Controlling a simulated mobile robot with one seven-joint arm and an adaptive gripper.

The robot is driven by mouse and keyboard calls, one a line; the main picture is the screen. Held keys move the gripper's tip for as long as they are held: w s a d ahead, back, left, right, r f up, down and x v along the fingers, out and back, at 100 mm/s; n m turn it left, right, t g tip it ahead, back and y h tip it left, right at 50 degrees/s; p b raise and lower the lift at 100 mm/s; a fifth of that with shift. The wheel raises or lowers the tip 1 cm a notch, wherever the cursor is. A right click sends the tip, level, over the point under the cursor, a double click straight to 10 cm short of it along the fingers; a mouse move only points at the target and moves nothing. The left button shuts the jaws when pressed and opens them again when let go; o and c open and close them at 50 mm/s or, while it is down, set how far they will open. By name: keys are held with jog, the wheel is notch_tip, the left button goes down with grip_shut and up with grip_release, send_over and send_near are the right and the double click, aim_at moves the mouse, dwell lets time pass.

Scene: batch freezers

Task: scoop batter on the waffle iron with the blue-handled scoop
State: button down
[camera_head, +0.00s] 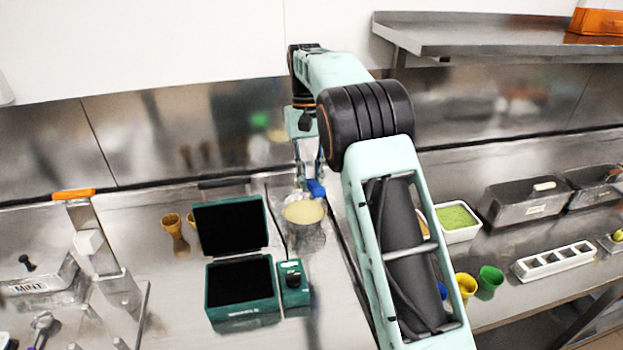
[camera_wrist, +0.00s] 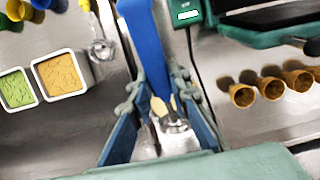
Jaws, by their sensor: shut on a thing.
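The blue-handled scoop (camera_head: 316,188) is in my gripper (camera_head: 309,184), above the back of a metal container of pale batter (camera_head: 304,212). In the wrist view, the blue handle (camera_wrist: 145,45) runs up between the fingers of my gripper (camera_wrist: 158,95), and shiny metal shows below it. Whether the scoop's bowl touches or holds batter is hidden. The green waffle iron (camera_head: 239,287) stands open just left of the batter, its dark plates bare. Part of the iron (camera_wrist: 262,36) shows at the wrist view's upper right.
A green control box (camera_head: 292,284) with a knob sits right of the iron. Waffle cones (camera_head: 172,226) stand to its left. Right of my arm are a tub of green topping (camera_head: 456,218), coloured cups (camera_head: 490,280) and a white divided tray (camera_head: 555,261).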

jog(key=f, duration=0.2)
jog(key=w+f, duration=0.1)
jog(key=f, duration=0.2)
jog(key=w+f, duration=0.1)
jog(key=f, duration=0.2)
jog(key=shift+w+a, duration=0.2)
jog(key=shift+a, duration=0.05)
jog(key=shift+f+b, duration=0.3)
jog(key=shift+b, duration=0.8)
jog(key=t+b, duration=0.1)
jog(key=b, duration=0.3)
jog(key=shift+s+f, duration=0.35)
jog(key=shift+s, duration=0.05)
